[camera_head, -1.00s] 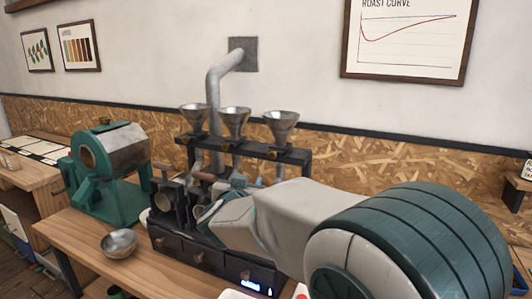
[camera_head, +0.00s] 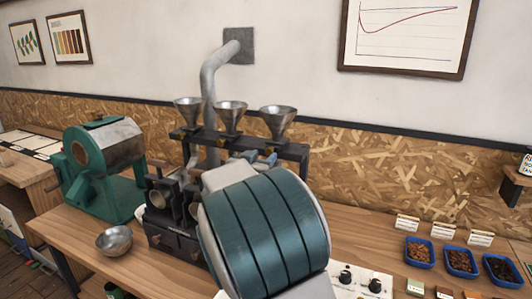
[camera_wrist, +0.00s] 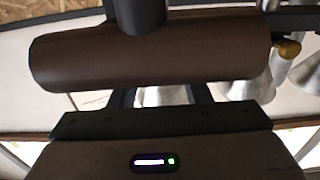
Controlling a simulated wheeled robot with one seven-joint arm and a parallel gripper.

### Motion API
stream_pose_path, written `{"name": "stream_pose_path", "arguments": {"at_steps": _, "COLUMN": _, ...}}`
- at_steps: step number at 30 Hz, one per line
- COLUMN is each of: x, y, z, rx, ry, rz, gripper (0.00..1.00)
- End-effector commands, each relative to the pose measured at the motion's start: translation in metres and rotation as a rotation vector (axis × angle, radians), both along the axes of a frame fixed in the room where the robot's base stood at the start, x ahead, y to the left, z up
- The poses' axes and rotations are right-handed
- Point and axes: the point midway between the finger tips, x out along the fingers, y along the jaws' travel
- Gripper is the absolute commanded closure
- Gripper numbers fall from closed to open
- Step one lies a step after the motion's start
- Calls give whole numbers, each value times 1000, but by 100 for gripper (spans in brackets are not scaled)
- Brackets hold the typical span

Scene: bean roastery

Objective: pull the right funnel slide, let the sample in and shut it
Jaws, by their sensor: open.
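The right funnel (camera_head: 277,120) is a silver cone on the dark rack of the sample roaster, with a small brass-coloured piece below it. The slide itself is too small to make out. My gripper is hidden behind my arm in the head view. In the wrist view my gripper (camera_wrist: 162,95) is open, its two dark fingers spread apart. A large brown cylinder (camera_wrist: 150,58) on a dark post crosses close to the camera and hides the fingertips. Silver funnel shapes (camera_wrist: 245,88) show behind and to the right, near a yellow-brown knob (camera_wrist: 288,48).
The middle funnel (camera_head: 230,116) and left funnel (camera_head: 188,110) stand on the same rack. A metal bowl (camera_head: 114,241) and a green roaster (camera_head: 98,165) are at left. Blue trays (camera_head: 420,252) of beans and a white control panel (camera_head: 358,283) are at right.

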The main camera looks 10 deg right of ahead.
Motion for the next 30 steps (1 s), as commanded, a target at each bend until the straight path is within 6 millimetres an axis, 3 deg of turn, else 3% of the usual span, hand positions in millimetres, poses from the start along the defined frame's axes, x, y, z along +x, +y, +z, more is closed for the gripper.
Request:
{"name": "stream_pose_path", "arguments": {"at_steps": 6, "x": 21, "y": -14, "z": 0, "rx": -1, "ry": 0, "rz": 0, "gripper": 56}}
{"name": "stream_pose_path", "arguments": {"at_steps": 17, "x": 25, "y": -16, "z": 0, "rx": 0, "ry": 0, "rz": 2, "gripper": 56}}
{"name": "stream_pose_path", "arguments": {"at_steps": 22, "x": 25, "y": -16, "z": 0, "rx": 0, "ry": 0, "rz": 2, "gripper": 100}}
{"name": "stream_pose_path", "arguments": {"at_steps": 30, "x": 16, "y": -10, "z": 2, "rx": 3, "ry": 1, "rz": 2, "gripper": 100}}
